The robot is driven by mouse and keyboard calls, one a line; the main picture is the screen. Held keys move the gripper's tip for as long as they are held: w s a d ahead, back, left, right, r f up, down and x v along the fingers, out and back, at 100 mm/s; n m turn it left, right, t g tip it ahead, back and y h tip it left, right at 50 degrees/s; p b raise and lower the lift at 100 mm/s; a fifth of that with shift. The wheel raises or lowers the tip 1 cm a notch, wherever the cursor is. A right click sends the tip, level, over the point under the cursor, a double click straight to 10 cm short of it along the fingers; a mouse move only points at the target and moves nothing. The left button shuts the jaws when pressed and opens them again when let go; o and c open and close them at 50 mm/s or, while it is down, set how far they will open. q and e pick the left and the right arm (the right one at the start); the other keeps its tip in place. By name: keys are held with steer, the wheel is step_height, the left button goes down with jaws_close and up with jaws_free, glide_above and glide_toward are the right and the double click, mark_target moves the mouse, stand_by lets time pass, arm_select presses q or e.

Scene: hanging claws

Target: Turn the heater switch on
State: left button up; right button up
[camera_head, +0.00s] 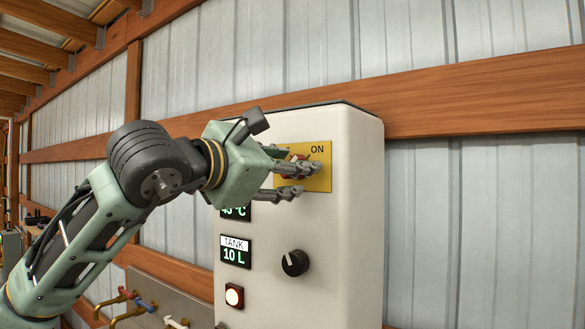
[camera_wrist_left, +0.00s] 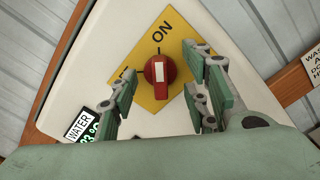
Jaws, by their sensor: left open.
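The heater switch is a red knob with a white stripe (camera_wrist_left: 160,72) on a yellow plate (camera_wrist_left: 158,27). The plate reads ON at one side; another label is partly hidden by a finger. In the head view the yellow plate (camera_head: 322,182) is high on the white heater cabinet (camera_head: 340,240), and the knob is mostly hidden. My left gripper (camera_head: 308,180) is open in front of the plate. In the left wrist view its fingers (camera_wrist_left: 162,75) are on either side of the knob, with gaps visible. I cannot tell how deep they reach. My right gripper is not in view.
Pipes with red and blue valves (camera_head: 135,300) are at lower left. The metal wall with wooden beams (camera_head: 480,95) stands behind.

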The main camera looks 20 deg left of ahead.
arm_select(q)
steer(key=shift+s, duration=0.15)
steer(key=b+v, duration=0.2)
steer(key=v, duration=0.4)
stand_by(0.7)
